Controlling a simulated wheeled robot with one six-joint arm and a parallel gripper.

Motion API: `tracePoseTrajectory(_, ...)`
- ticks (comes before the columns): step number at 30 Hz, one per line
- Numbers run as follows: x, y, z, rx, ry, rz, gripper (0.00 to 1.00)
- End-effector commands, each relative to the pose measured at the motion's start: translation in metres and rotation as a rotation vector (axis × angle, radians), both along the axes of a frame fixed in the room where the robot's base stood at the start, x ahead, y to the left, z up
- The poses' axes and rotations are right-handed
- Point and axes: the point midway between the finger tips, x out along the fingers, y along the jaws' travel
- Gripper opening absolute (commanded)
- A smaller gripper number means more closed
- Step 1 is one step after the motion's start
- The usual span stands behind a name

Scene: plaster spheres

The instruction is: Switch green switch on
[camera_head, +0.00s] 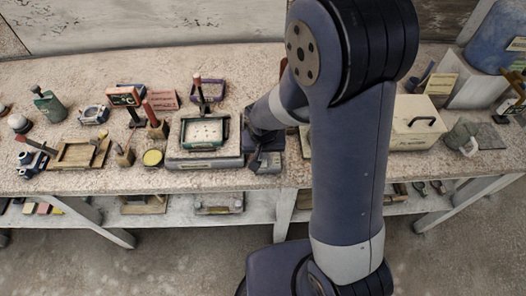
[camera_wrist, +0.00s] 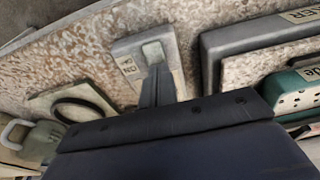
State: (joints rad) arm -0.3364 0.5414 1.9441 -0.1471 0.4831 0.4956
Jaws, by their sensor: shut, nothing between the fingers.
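In the wrist view, a small grey box (camera_wrist: 133,56) with a pale, slightly greenish square button (camera_wrist: 153,52) and a little label lies on the speckled tabletop; it looks like the switch. My gripper (camera_wrist: 156,76) is shut and empty, its fingertips right at the near edge of the button. I cannot tell whether they touch it. In the head view, my gripper (camera_head: 262,150) is low over the table beside the teal-framed tray, and my arm hides part of this area. The switch cannot be made out clearly there.
A teal-framed tray (camera_head: 182,135) on a grey base stands just left of my gripper. A cream box (camera_head: 408,138) with a black handle stands on the right. Several tools and blocks fill the table's left side. A black ring (camera_wrist: 62,108) lies left of the switch in the wrist view.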

Motion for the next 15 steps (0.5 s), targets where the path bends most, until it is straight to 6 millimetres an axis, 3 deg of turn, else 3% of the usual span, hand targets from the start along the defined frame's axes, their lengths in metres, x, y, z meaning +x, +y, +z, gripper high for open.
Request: tracePoseTrajectory(15,0.0018,-0.0008,-0.0073,-0.002,0.072,-0.001,0.00)
